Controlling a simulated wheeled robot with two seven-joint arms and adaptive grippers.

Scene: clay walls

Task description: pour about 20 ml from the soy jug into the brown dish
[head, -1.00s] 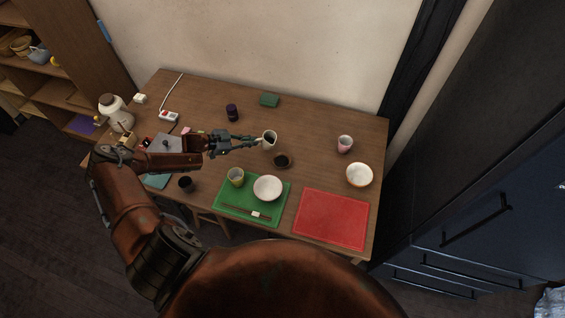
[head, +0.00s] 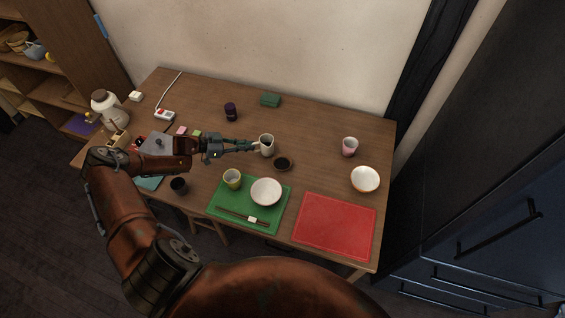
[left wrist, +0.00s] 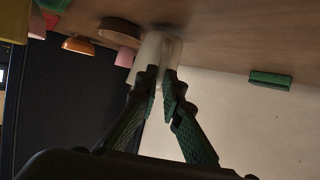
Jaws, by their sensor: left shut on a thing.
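The soy jug (head: 267,146) is a small pale jug over the middle of the table in the head view. My left gripper (head: 255,147) is shut on its left side. The jug looks close to upright. In the left wrist view, the jug (left wrist: 153,50) is between the fingertips (left wrist: 160,78). The brown dish (head: 283,163) is just to the right and nearer than the jug, apart from it. Its inside looks dark, and I cannot tell how much liquid is there. The dish (left wrist: 120,30) is beside the jug in the wrist view. My right gripper is out of view.
A green mat (head: 230,207) holds a white bowl (head: 266,191) and a yellowish cup (head: 232,179) in front. A red mat (head: 335,226) lies to its right. A pink cup (head: 350,147) and another bowl (head: 365,179) stand at the right. The table behind the jug is mostly clear.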

